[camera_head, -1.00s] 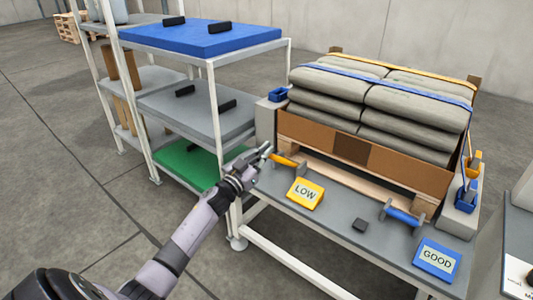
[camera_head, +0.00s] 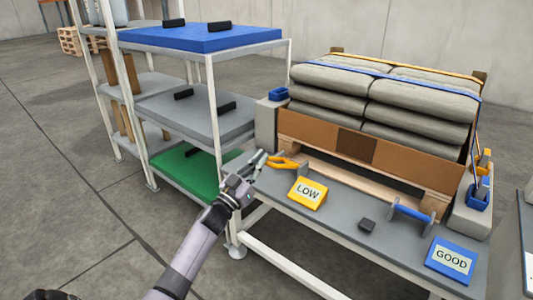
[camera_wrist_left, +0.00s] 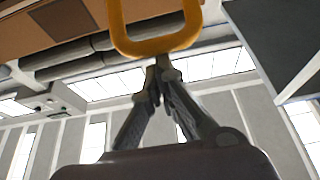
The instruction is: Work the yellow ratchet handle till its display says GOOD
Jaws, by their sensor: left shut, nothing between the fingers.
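The yellow ratchet handle (camera_head: 282,162) is at the left end of the grey bench, in front of the pallet. In the left wrist view it shows as a yellow loop (camera_wrist_left: 155,46) at the top. The yellow display (camera_head: 308,192) beside it reads LOW. My left gripper (camera_head: 260,158) is just left of the handle. It is shut and empty. In the left wrist view its fingertips (camera_wrist_left: 160,66) meet right at the loop's lower bar; whether they touch it I cannot tell. My right gripper is not in view.
A blue handle (camera_head: 411,212) and a blue display (camera_head: 451,258) reading GOOD are at the bench's right. A small dark block (camera_head: 367,226) lies between. Strapped grey sacks (camera_head: 418,112) are stacked behind. A shelf rack (camera_head: 214,112) stands close to my left arm.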

